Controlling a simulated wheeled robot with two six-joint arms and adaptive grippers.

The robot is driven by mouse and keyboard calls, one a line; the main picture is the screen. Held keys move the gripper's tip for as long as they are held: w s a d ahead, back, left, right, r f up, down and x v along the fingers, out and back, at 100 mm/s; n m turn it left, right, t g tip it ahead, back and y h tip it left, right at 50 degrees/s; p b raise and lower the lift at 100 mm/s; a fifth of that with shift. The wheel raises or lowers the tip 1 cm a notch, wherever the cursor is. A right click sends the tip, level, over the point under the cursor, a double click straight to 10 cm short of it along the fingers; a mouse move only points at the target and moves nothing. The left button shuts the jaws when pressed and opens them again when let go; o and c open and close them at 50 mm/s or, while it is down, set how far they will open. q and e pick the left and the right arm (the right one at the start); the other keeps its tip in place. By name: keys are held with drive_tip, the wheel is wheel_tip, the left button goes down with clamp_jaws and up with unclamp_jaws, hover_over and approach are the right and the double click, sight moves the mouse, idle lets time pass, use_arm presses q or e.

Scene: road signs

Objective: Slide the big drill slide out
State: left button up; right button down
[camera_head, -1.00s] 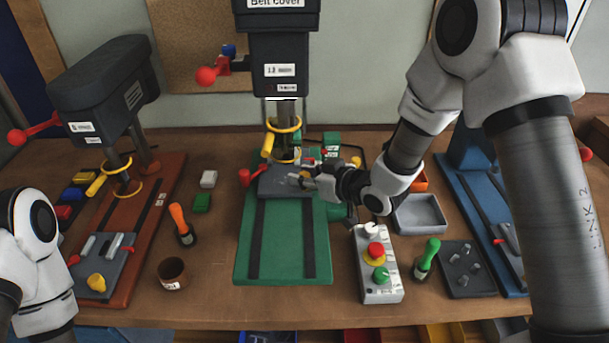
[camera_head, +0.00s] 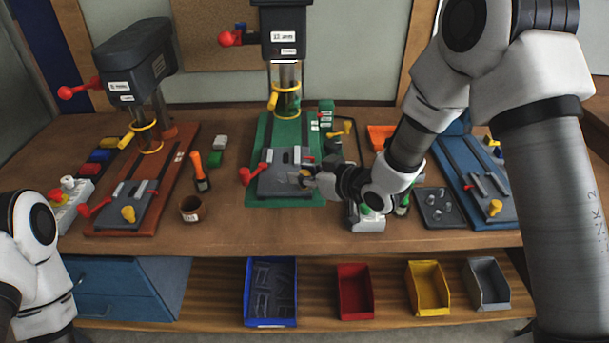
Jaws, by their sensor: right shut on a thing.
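The big drill (camera_head: 285,35) stands in the middle on a green base (camera_head: 310,200) with dark rails. Its grey drill slide (camera_head: 270,187) lies near the front end of the base, in front of the column. A red-knobbed lever sticks out at the slide's left. My right gripper (camera_head: 302,177) reaches in from the right and is shut on the slide at its right side; the wrist hides part of the contact. My left arm shows at the left edge, but its gripper is out of view.
A drill on a red-brown base (camera_head: 165,188) stands left, and a blue base (camera_head: 452,160) stands right. Bins fill the lower shelf.

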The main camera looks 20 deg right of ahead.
drive_tip(key=shift+s+f, duration=0.1)
drive_tip(key=shift+f, duration=0.1)
drive_tip(key=c, duration=0.9)
unclamp_jaws()
drive_tip(key=shift+a, duration=0.1)
drive_tip(key=shift+o, duration=0.2)
drive_tip(key=shift+s+r, duration=0.15)
drive_tip(key=shift+s+r, duration=0.1)
drive_tip(key=v, duration=1.1)
drive_tip(key=shift+s+d, duration=0.25)
drive_tip(key=shift+s, duration=0.05)
